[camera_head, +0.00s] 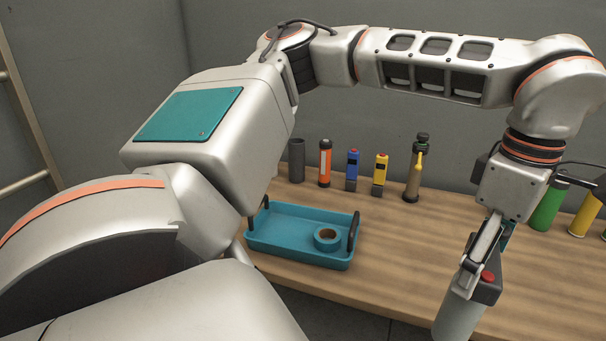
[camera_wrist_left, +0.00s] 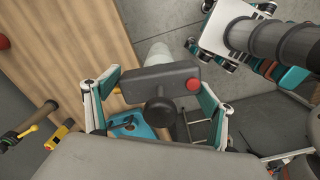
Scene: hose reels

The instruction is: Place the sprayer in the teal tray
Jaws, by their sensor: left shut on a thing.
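My left gripper (camera_head: 480,258) is shut on the sprayer (camera_head: 462,312), a pale grey bottle with a dark head and a red button. In the left wrist view the fingers (camera_wrist_left: 155,88) close on both sides of the sprayer's dark head (camera_wrist_left: 155,77). Its pale body points away over the grey floor, beside the table edge. The bottle's lower end is cut off in the head view. The teal tray (camera_head: 275,246), with dark handles, stands on the table well to the left of the sprayer. Part of the tray (camera_wrist_left: 140,130) shows behind the gripper in the wrist view.
A teal tape roll (camera_head: 326,238) lies in the tray's right part. A green can (camera_head: 545,207) stands at right. The middle table is clear.

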